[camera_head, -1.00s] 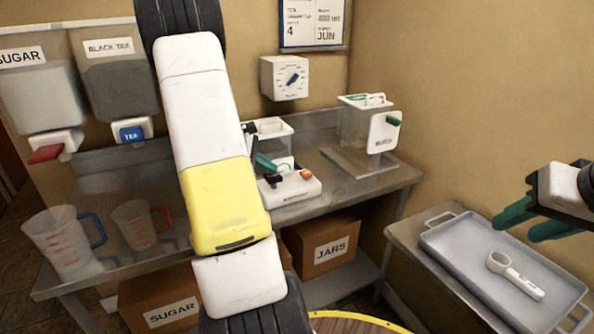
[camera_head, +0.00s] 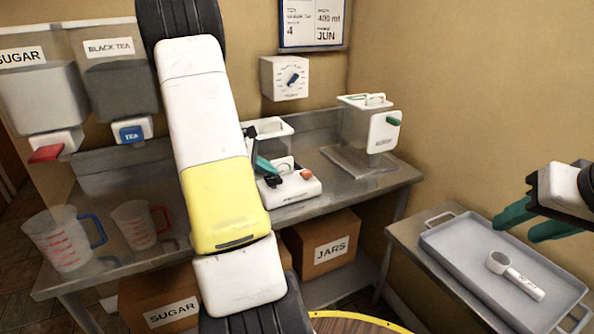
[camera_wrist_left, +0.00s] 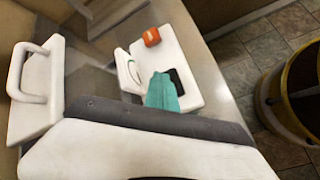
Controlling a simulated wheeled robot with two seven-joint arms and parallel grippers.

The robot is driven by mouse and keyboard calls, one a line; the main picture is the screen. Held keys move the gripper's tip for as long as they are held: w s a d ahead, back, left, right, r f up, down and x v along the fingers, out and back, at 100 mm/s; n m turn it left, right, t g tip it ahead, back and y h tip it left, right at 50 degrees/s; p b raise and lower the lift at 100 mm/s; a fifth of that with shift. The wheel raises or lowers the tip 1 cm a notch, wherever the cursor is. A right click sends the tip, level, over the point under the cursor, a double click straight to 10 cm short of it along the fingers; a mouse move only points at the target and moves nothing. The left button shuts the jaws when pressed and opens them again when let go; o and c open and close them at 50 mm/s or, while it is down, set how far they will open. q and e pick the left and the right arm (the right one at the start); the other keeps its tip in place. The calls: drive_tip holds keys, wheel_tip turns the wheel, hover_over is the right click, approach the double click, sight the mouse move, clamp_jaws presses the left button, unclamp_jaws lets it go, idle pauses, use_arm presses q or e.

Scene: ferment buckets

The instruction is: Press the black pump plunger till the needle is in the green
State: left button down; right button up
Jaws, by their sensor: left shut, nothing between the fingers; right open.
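The white pump unit (camera_head: 297,190) stands on the steel bench, with an orange-red knob (camera_head: 306,174) on its right side. Its black plunger (camera_head: 272,180) shows just below my left gripper's fingers. In the left wrist view the black plunger (camera_wrist_left: 185,82) lies right beside the green fingertips; I cannot tell whether they touch. My left gripper (camera_head: 265,166) is shut and empty, partly hidden behind my own arm. The gauge (camera_wrist_left: 133,72) shows edge-on, so the needle and green zone cannot be read. My right gripper (camera_head: 533,222) is open and empty above the tray at the right.
A clear lidded container (camera_head: 366,127) stands behind and right of the pump. A tray (camera_head: 460,249) with a white scoop (camera_head: 515,275) lies on the right table. Two measuring jugs (camera_head: 62,240) stand at the bench's left.

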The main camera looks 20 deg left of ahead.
sight(270, 179)
use_arm(q)
drive_tip(key=shift+f, duration=1)
idle(0.6)
drive_tip(key=shift+r, duration=2)
drive_tip(key=shift+r, duration=2.55)
